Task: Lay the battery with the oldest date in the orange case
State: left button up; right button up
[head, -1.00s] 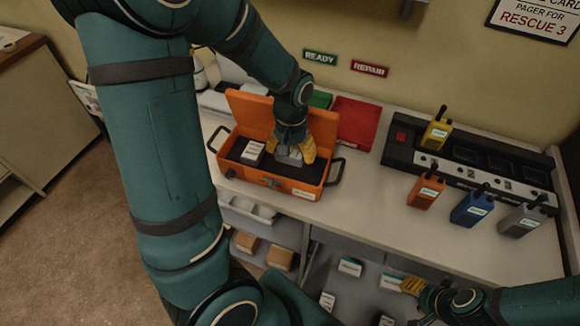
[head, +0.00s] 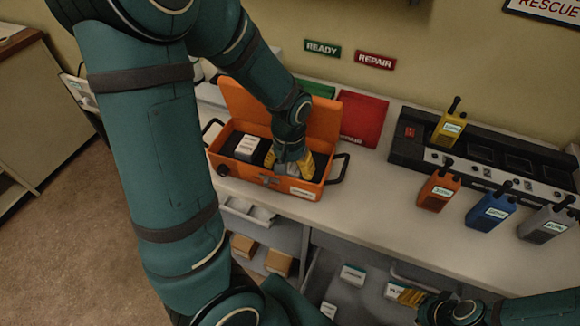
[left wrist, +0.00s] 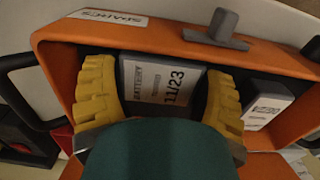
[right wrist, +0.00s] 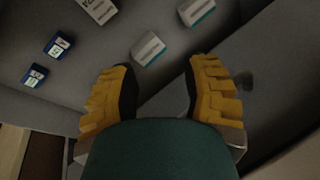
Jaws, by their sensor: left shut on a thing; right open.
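The orange case (head: 228,170) stands open on the counter, its lid raised at the back. My left gripper (head: 290,165) is inside the case, shut on a grey battery (left wrist: 160,83) whose white label reads "BATTERY 11/23" in the left wrist view. Another battery with a white label (head: 262,143) lies in the case; it also shows in the left wrist view (left wrist: 266,103), its date unclear. My right gripper (right wrist: 160,95) is open and empty, above a grey drawer or shelf area holding several batteries, including one with a white label (right wrist: 148,48).
Orange, blue and grey radios (head: 490,212) stand on the counter before a black charger console (head: 408,145), which holds a yellow radio (head: 449,125). Counter between case and radios is clear.

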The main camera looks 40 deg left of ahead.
aim_at(289, 166)
pick_arm(q)
jog(key=shift+f, duration=0.1)
jog(key=o, duration=1.2)
jog(key=shift+f, duration=0.1)
jog(key=shift+r, duration=0.2)
notch_tip(289, 166, up, 12)
jog(key=p, duration=1)
